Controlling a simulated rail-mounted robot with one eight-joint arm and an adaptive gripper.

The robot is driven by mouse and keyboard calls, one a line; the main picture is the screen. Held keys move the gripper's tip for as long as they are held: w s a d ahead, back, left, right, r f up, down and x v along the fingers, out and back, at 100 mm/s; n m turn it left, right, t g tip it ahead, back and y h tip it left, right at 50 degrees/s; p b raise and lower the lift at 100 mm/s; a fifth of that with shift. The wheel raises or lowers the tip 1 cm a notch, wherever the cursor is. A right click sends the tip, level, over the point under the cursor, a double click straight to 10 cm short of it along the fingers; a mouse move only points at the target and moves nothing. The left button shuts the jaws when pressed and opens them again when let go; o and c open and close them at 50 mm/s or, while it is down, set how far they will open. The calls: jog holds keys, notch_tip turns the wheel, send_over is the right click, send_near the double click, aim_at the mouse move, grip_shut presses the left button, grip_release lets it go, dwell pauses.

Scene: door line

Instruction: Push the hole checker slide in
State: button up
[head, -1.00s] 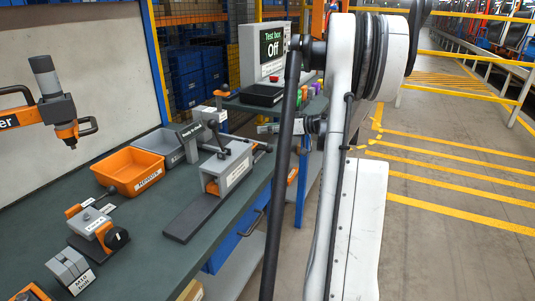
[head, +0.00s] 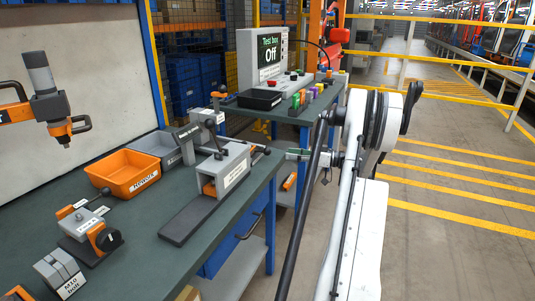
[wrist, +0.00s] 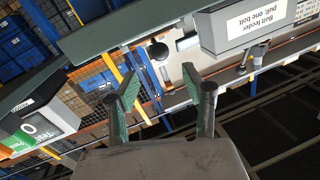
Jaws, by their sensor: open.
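A grey housing (head: 222,170) with a white label, an orange part (head: 209,188) in its opening and a long dark base (head: 186,222) stands on the green bench. It looks like the hole checker, but its label is unreadable here. A rod with black knobs (head: 258,151) shows behind its right end; I cannot tell whether this is the slide's handle. My gripper (head: 290,154) is off the bench's right side, apart from the housing. In the wrist view its two green-padded fingers (wrist: 166,98) are spread, with nothing between them. A dark round knob (wrist: 158,50) shows beyond them.
A grey box labelled as a bolt feeder (wrist: 252,27) is close at upper right in the wrist view. An orange bin (head: 124,174) and smaller fixtures (head: 90,235) stand on the bench. The aisle at right is clear.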

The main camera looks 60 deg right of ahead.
aim_at(267, 151)
jog(key=b+x, duration=0.1)
jog(key=x, duration=0.9)
jog(key=shift+c, duration=0.2)
grip_shut()
